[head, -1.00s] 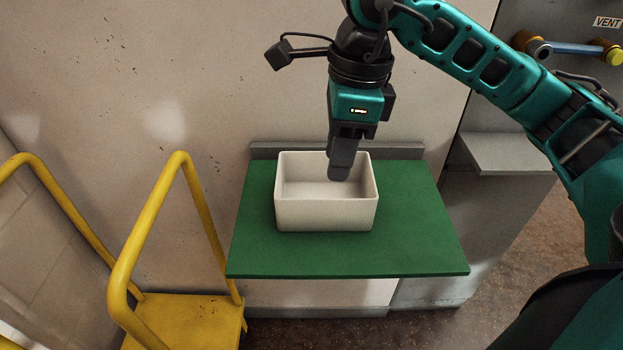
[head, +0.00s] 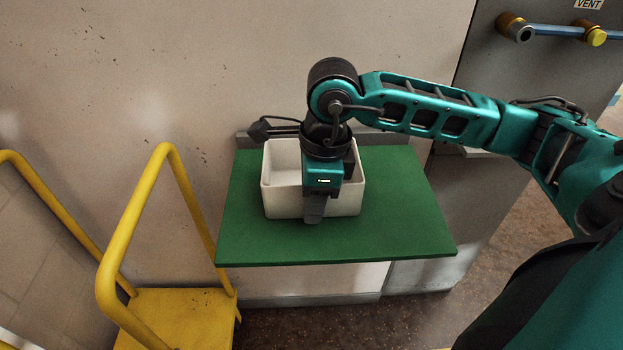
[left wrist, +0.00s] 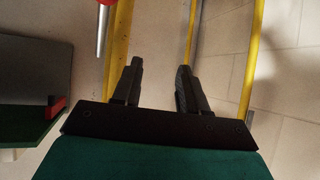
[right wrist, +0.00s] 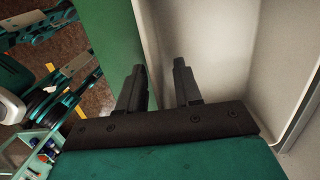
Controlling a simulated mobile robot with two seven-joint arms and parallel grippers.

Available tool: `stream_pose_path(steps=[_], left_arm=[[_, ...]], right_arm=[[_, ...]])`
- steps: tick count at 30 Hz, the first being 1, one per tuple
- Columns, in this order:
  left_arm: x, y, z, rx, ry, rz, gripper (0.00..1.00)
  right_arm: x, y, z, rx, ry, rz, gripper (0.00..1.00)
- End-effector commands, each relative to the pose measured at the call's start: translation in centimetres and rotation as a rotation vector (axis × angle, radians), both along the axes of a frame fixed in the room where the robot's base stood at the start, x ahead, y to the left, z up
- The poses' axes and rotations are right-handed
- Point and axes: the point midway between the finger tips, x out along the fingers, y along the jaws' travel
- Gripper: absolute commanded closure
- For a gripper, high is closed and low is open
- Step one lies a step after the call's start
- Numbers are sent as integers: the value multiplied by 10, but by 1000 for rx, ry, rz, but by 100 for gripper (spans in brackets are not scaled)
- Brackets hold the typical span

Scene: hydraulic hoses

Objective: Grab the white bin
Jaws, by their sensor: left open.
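The white bin (head: 283,200) stands upright on the green tabletop (head: 400,225), near the wall. My right gripper (head: 313,215) points down at the bin's front wall. In the right wrist view, the right gripper (right wrist: 158,80) is open, with one finger inside the bin (right wrist: 205,40) and the other outside over the green top. The front wall runs between the fingers, with a gap visible. My left gripper (left wrist: 158,80) is open and empty, away from the bin. It is not in the head view.
A yellow step stand with handrails (head: 165,160) is left of the table. A grey cabinet with a pipe (head: 557,32) and valve fittings is at the right. The green top is clear around the bin.

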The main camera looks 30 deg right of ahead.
Motion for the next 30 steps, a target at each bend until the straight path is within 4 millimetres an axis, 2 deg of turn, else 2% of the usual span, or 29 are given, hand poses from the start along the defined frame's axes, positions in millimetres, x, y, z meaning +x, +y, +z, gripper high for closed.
stream_pose_path(steps=[5,16,30], left_arm=[[1,0,1,0,-2,0,57],[-2,0,-1,0,3,1,57],[-4,0,-2,0,7,1,57]], right_arm=[[0,0,0,0,0,0,66],[0,0,0,0,0,0,100],[1,0,1,0,-2,0,100]])
